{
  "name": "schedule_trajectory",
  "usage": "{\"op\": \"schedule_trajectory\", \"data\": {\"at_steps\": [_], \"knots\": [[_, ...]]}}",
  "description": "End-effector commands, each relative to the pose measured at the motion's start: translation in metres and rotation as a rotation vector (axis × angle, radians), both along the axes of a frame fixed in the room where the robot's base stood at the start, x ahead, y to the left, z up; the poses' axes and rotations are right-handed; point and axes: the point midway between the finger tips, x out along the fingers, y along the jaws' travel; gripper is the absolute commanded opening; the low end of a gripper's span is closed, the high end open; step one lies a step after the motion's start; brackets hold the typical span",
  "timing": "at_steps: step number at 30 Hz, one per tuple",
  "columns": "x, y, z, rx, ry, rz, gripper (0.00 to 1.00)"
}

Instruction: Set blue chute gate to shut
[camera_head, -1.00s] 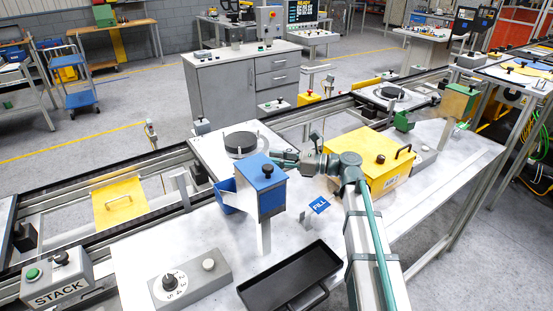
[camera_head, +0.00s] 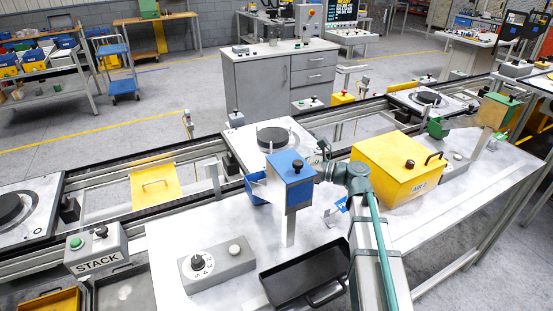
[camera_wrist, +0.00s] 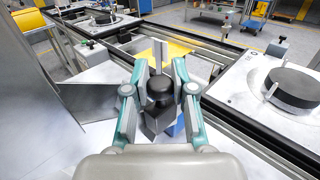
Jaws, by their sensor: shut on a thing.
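The blue chute (camera_head: 290,192) is a blue box with a black knob on top, standing on a pale post. A blue tray-like spout (camera_head: 257,189) sticks out at its left. My gripper (camera_head: 319,157) is at the far right side of the blue box, partly hidden behind it. In the wrist view my gripper (camera_wrist: 160,72) has its two fingers closed around a dark round knob (camera_wrist: 160,91). A little blue shows just beyond the knob. The gate itself and its position are hard to make out.
A pallet with a black disc (camera_head: 272,136) sits on the conveyor behind the chute. A yellow box (camera_head: 398,168) stands to the right. A black tray (camera_head: 302,272) and a dial box (camera_head: 217,269) are in front. A grey panel (camera_wrist: 30,92) is close left in the wrist view.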

Motion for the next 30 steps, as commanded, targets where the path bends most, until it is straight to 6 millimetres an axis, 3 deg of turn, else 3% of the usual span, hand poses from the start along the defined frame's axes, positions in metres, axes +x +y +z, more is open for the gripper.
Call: {"op": "schedule_trajectory", "data": {"at_steps": [8, 9, 13, 23, 30], "knots": [[-0.003, 0.003, 0.0, 0.002, -0.001, 0.008, 0.0], [-0.003, 0.003, 0.0, 0.002, -0.001, 0.008, 0.28], [-0.003, 0.002, 0.0, 0.001, 0.0, 0.007, 0.49], [-0.002, 0.0, 0.0, 0.001, 0.0, 0.004, 0.49], [-0.009, -0.022, 0.0, 0.001, 0.0, 0.001, 0.49]]}}
